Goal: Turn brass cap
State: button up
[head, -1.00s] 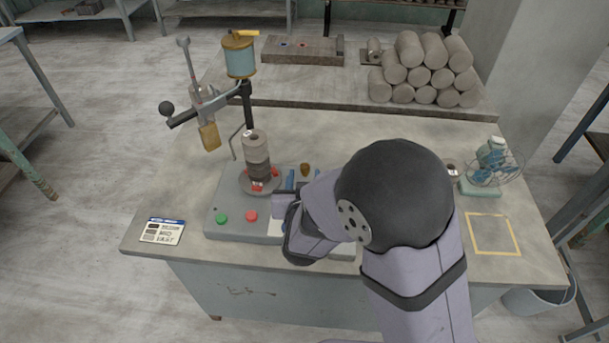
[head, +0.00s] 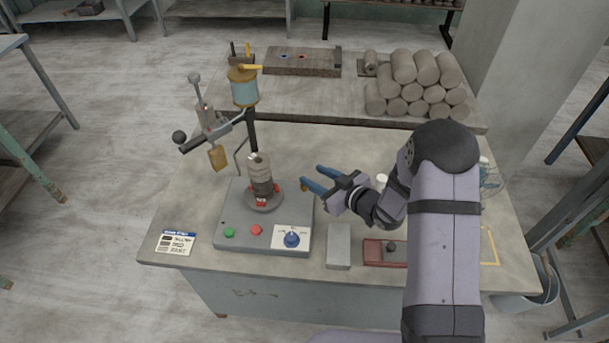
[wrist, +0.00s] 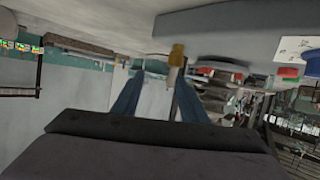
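A small brass cap (head: 304,186) stands at the back right corner of the grey wheel base (head: 268,190). In the wrist view the brass cap (wrist: 177,54) sits on a pale stem, by the tip of the right-hand blue finger. My gripper (head: 311,175) comes in from the right with its two blue fingers apart. In the wrist view my gripper (wrist: 160,77) has a clear gap between its fingers and holds nothing. The cap is near the fingertips; I cannot tell whether it is touched.
A grey clay stack (head: 259,170) stands on the wheel left of my fingers. Behind it are a lever arm with a brass block (head: 218,158) and a blue canister (head: 243,90). A blue dial (head: 291,239), grey block (head: 339,246) and red box (head: 383,252) are nearer.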

jog(key=shift+s+d+f+n+g+y+p, duration=0.25)
jog(key=shift+s+d+g, duration=0.1)
jog(key=shift+s, duration=0.2)
jog(key=shift+s+d+f+n+g+y+p, duration=0.2)
jog(key=shift+s+d+n+g, duration=0.1)
jog(key=shift+s+d+g, duration=0.15)
jog(key=shift+s+d+f+n+g+y+p, duration=0.2)
jog(key=shift+s+d+n+g+y, duration=0.1)
jog(key=shift+s, duration=0.3)
jog(key=shift+p+x, duration=1.05)
jog(key=shift+x, duration=2.65)
grip_shut()
